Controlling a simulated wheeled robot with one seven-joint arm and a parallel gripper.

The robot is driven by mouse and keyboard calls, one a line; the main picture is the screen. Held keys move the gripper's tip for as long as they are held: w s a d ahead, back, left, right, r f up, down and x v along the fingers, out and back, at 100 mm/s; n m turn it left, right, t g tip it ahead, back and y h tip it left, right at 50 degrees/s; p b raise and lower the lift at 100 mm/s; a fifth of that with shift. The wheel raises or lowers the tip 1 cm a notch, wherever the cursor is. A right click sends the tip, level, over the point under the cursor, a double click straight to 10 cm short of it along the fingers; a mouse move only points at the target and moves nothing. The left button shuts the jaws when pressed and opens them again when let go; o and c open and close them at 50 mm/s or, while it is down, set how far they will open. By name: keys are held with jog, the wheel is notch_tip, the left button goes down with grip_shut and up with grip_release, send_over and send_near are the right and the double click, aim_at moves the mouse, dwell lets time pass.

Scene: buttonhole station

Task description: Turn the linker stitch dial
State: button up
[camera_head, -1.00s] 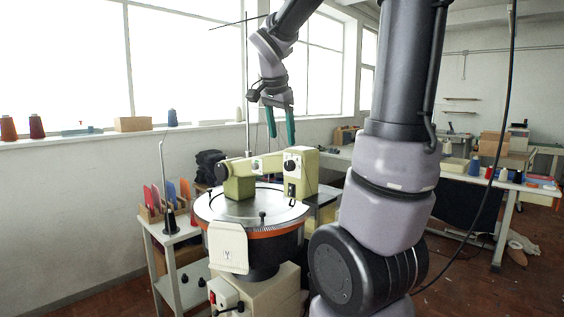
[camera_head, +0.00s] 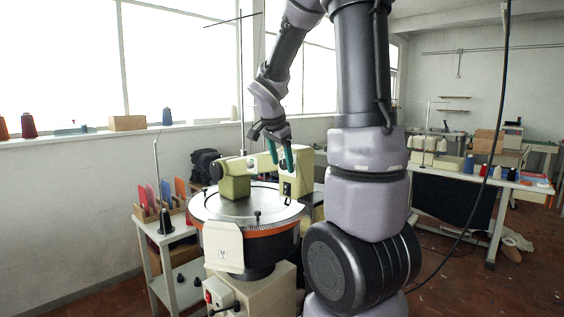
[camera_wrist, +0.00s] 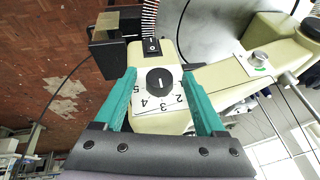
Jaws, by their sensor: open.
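The stitch dial (camera_wrist: 159,81) is a round black knob with a white pointer line, on a white plate numbered around its lower side. It sits on the cream linker head, which shows in the head view (camera_head: 300,172). My gripper (camera_wrist: 160,88) is open, with its two green fingers on either side of the dial in the wrist view, and nothing is between them that I can see gripped. In the head view my gripper (camera_head: 281,160) hangs by the linker head, its fingers pointing down and covering the dial. I cannot tell whether the fingertips touch anything.
A black rocker switch (camera_wrist: 151,46) and a dark boxy part (camera_wrist: 117,38) lie beyond the dial. A silver knob (camera_wrist: 260,57) is to the right. A side trolley (camera_head: 165,236) with cones stands left.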

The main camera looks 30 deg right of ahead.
grip_shut()
jog(key=shift+w+g, duration=0.1)
jog(key=shift+g, duration=0.2)
jog(key=g, duration=0.1)
jog(key=n+g+h, duration=0.1)
jog(key=g, duration=0.1)
jog(key=shift+w+a+f+h, duration=0.1)
jog(key=shift+w+a+h, duration=0.05)
jog(key=shift+w+h, duration=0.15)
jog(key=g, duration=0.1)
jog(key=g+h, duration=0.1)
jog(key=n+g, duration=0.1)
jog(key=g, duration=0.1)
jog(key=shift+w+a+f+h, duration=0.1)
jog(key=shift+w+f+h, duration=0.05)
jog(key=shift+w+h, duration=0.15)
jog(key=g+h, duration=0.1)
jog(key=g, duration=0.1)
jog(key=n+g+h, duration=0.1)
jog(key=g, duration=0.1)
jog(key=shift+w+f, duration=0.15)
jog(key=shift+f, duration=0.05)
jog(key=g+h, duration=0.1)
jog(key=n+g+h, duration=0.1)
jog(key=g, duration=0.1)
jog(key=shift+f, duration=0.25)
